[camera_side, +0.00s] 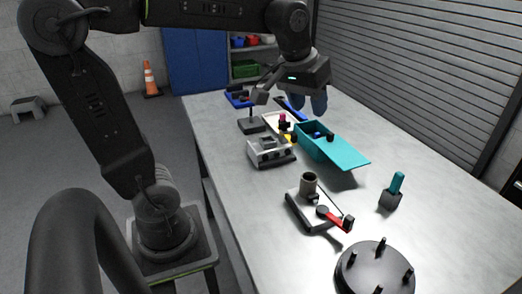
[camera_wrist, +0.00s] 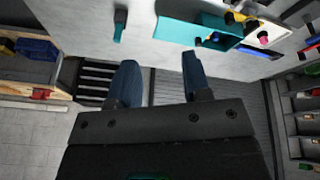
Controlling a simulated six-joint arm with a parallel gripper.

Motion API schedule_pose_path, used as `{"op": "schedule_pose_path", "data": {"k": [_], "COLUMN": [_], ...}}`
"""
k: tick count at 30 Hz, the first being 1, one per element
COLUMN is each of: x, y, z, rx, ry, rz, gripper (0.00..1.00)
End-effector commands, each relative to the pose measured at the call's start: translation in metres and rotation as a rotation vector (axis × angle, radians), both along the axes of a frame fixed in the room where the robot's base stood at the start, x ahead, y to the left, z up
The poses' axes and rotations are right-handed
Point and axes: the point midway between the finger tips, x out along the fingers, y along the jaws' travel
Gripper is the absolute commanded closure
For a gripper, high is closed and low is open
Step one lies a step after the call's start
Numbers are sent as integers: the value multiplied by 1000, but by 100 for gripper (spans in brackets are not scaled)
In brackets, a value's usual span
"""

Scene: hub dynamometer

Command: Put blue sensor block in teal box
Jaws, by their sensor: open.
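The teal box (camera_side: 318,146) stands on the table with its flap or lid sloping down toward the front right. A small blue block with dark parts (camera_side: 317,135), seemingly the blue sensor block, lies inside the box. In the wrist view the box (camera_wrist: 178,32) is at the top, with the blue piece (camera_wrist: 214,38) at its right end. My gripper (camera_side: 307,104) is above and behind the box, clear of it. In the wrist view its two blue fingers (camera_wrist: 158,72) are apart with nothing between them.
A white tray (camera_side: 270,121) with pink and yellow pieces is left of the box. A grey fixture (camera_side: 270,152), a plate with a cup and red-handled tool (camera_side: 310,216), a teal-handled tool (camera_side: 392,191) and a black pegged hub (camera_side: 375,272) stand nearby. The right side of the table is clear.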

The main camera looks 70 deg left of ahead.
Motion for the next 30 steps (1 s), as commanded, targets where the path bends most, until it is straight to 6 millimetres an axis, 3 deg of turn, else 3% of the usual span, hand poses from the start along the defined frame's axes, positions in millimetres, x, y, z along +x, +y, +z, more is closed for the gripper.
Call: {"op": "schedule_pose_path", "data": {"k": [1, 3, 6, 10, 15, 30], "x": [-24, -51, -83, -110, -122, -122], "y": [-12, -24, -36, -45, -48, -48], "z": [-4, -13, -29, -47, -57, -57], "rx": [20, 48, 85, 118, 136, 135], "ry": [-24, -52, -87, -117, -131, -129], "rz": [-71, -163, -277, -377, -427, -426], "gripper": [56, 56, 56, 56, 56, 56]}}
